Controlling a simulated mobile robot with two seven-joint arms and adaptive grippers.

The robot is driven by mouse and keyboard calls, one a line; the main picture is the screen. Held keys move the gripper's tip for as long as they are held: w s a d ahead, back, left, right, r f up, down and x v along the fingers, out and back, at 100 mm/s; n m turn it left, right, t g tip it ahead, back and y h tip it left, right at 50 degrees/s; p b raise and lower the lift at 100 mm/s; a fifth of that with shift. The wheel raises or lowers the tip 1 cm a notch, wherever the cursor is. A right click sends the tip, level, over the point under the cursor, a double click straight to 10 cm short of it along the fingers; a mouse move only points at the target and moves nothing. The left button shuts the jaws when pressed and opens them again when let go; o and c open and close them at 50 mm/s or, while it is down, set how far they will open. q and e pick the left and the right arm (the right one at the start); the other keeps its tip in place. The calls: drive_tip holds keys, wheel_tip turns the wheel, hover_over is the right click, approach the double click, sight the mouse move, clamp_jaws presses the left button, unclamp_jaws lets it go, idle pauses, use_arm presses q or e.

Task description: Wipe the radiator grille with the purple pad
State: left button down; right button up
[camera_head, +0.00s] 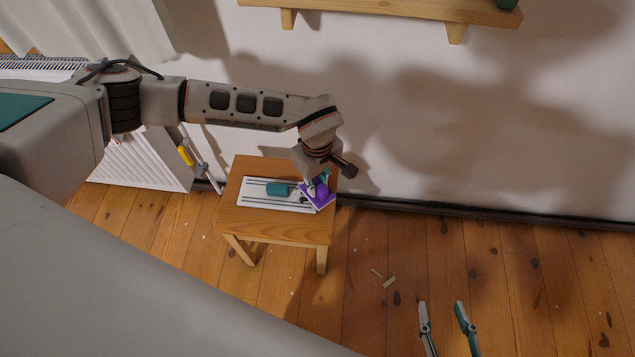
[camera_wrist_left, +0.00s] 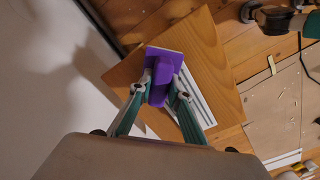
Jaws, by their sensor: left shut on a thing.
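The purple pad (camera_head: 319,195) is held in my left gripper (camera_head: 316,181) over the right end of a white grooved tray (camera_head: 262,204) on a small wooden stool. In the left wrist view, the fingers (camera_wrist_left: 160,92) are shut on the handle of the purple pad (camera_wrist_left: 157,60). I cannot tell whether the pad touches the tray or stool. A white ribbed radiator (camera_head: 140,165) stands against the wall at left. Its slatted top grille (camera_head: 40,66) shows at far left, partly hidden by my left arm. My right gripper (camera_head: 443,315) is open and empty above the floor.
A teal block (camera_head: 277,188) lies on the tray, beside the purple pad. The wooden stool (camera_head: 290,225) stands near the wall. A wooden shelf (camera_head: 390,10) is above. Small scraps (camera_head: 388,282) lie on the floor; a cardboard sheet (camera_wrist_left: 285,110) shows in the wrist view.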

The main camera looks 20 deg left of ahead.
use_arm(q)
drive_tip(key=shift+f, duration=0.35)
drive_tip(key=shift+f, duration=0.7)
